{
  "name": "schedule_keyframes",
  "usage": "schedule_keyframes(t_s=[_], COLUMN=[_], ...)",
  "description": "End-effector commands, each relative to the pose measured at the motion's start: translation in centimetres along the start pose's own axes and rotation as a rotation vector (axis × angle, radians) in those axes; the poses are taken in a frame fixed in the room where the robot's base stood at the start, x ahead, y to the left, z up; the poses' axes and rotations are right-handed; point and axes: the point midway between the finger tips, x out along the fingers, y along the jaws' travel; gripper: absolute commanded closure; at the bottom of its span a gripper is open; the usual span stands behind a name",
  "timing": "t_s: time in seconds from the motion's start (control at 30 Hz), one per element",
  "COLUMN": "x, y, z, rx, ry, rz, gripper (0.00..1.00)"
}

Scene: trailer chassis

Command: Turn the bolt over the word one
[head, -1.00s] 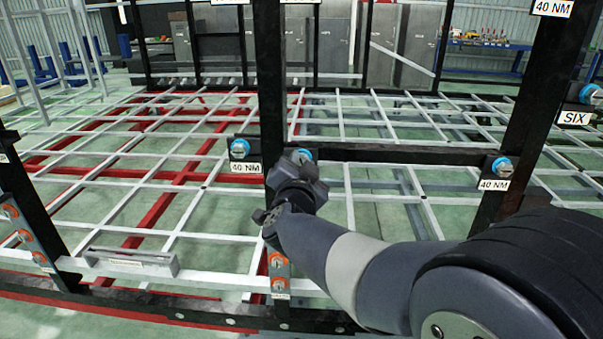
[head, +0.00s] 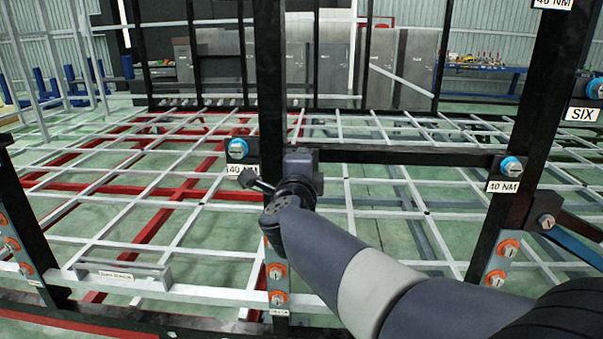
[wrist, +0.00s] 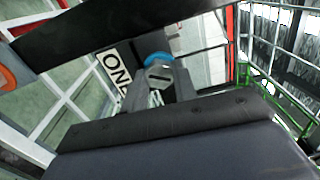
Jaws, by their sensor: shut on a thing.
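The bolt over the word one (wrist: 160,72) has a silver head and a blue ring, and sits on a dark bar in the wrist view. The white label reading ONE (wrist: 116,68) is beside it, partly covered. My gripper (wrist: 158,90) is shut on this bolt, its grey fingers on either side of the head. In the head view my gripper (head: 302,165) is at the middle post, where it hides the bolt and its label.
Other blue-ringed bolts sit at left (head: 238,149) and right (head: 511,167), above 40 NM labels. Orange-ringed bolts (head: 277,271) are below my gripper. Black posts (head: 271,80) and a crossbar (head: 410,156) stand close to my arm. A white grid frame (head: 150,200) lies behind.

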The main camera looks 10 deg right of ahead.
Motion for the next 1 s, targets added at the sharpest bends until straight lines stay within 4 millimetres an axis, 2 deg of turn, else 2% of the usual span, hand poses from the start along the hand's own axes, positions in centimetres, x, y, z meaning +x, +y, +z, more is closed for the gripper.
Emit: schedule_keyframes(t_s=[0.03,1.0], x=[-0.06,-0.01], y=[0.75,0.85], z=[-0.02,0.04], rx=[0.044,0.964], ry=[0.0,0.004], rz=[0.007,0.008], gripper=[0.96,0.95])
